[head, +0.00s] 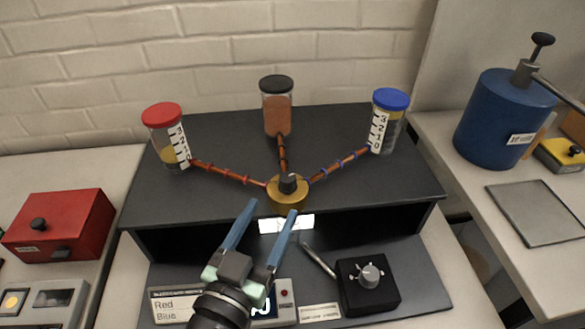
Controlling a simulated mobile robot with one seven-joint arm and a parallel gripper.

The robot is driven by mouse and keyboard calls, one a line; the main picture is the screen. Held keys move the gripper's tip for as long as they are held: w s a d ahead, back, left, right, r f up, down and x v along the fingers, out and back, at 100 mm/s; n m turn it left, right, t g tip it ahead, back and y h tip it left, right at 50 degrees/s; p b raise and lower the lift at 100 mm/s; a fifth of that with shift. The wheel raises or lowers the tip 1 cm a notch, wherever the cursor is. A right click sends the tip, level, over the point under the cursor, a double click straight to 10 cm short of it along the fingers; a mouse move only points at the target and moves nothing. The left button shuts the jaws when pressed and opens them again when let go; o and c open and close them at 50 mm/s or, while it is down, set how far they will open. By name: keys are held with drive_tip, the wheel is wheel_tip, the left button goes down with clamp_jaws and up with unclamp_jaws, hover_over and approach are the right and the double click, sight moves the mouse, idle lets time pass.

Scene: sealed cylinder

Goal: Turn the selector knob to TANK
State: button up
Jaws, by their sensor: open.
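A dark knob (288,183) sits on a round brass hub (287,197) at the front middle of the dark upper shelf. Pipes from three jars meet at this hub. A second, silver knob (369,276) is on a black box on the lower shelf. I cannot tell from labels which is the selector, and no TANK mark is readable. My gripper (272,208) is open and empty. Its two blue fingers point up toward the hub. The fingertips appear just below and left of the dark knob, with no clear contact. The dark knob's exact pointing direction is too small to tell.
A red-lidded jar (166,140), a black-lidded jar (277,112) and a blue-lidded jar (386,125) stand on the shelf. A blue cylinder (497,118) stands on the right table. A red box (60,225) is at left. A sign reading Red, Blue (174,305) is low down.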

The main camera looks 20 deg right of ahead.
sight(291, 175)
drive_tip(key=p+x, duration=0.2)
drive_tip(key=x, duration=0.9)
drive_tip(key=shift+w+d+r, duration=0.1)
drive_tip(key=shift+w+d, duration=0.05)
drive_tip(key=shift+d, duration=0.15)
clamp_jaws()
